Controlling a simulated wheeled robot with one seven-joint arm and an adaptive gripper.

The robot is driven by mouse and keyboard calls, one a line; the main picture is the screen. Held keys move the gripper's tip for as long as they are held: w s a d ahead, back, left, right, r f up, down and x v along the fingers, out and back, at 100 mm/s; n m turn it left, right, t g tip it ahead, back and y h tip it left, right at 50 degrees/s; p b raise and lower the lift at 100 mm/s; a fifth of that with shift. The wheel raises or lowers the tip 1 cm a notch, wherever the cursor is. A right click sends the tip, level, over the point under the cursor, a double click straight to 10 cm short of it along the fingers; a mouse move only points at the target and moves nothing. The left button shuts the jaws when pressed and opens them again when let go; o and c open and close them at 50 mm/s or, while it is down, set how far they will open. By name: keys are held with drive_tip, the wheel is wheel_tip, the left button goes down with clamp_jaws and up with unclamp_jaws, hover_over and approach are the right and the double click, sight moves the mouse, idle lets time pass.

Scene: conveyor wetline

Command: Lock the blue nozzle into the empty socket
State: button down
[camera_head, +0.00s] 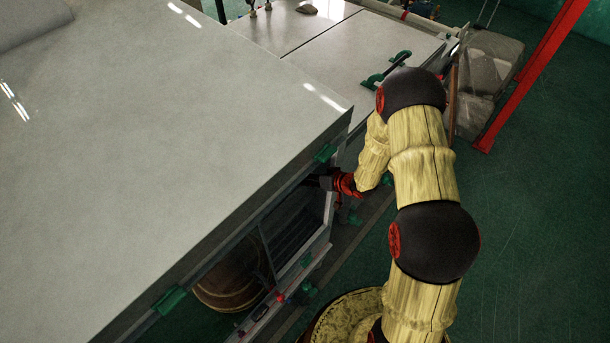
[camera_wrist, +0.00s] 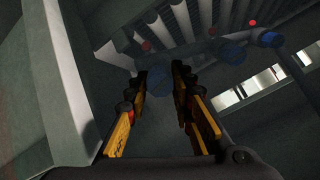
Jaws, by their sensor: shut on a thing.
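My gripper (camera_wrist: 162,80) reaches into a dim recess in the wrist view. Its two yellow and black fingers are shut on a dark blue nozzle (camera_wrist: 158,84), seen blurred between the fingertips. Other round blue parts (camera_wrist: 233,52) (camera_wrist: 267,39) sit beyond to the right, along a ribbed grey structure (camera_wrist: 185,22) with red dots. I cannot make out the empty socket for certain; the held nozzle's far end is dark. In the head view my gripper (camera_head: 326,182) is under the edge of the big grey cover, its fingers mostly hidden.
The grey cover (camera_head: 150,130) overhangs the opening closely, with green latches (camera_head: 172,300) along its edge. A wooden barrel (camera_head: 230,283) stands below. In the wrist view a pale wall (camera_wrist: 62,85) rises close on the left. Open green floor (camera_head: 540,240) lies to the right.

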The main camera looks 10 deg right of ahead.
drive_tip(key=m, duration=0.2)
drive_tip(key=shift+m, duration=0.4)
drive_tip(key=c, duration=1.6)
unclamp_jaws()
drive_tip(key=shift+o, duration=0.7)
drive_tip(key=v, duration=1.2)
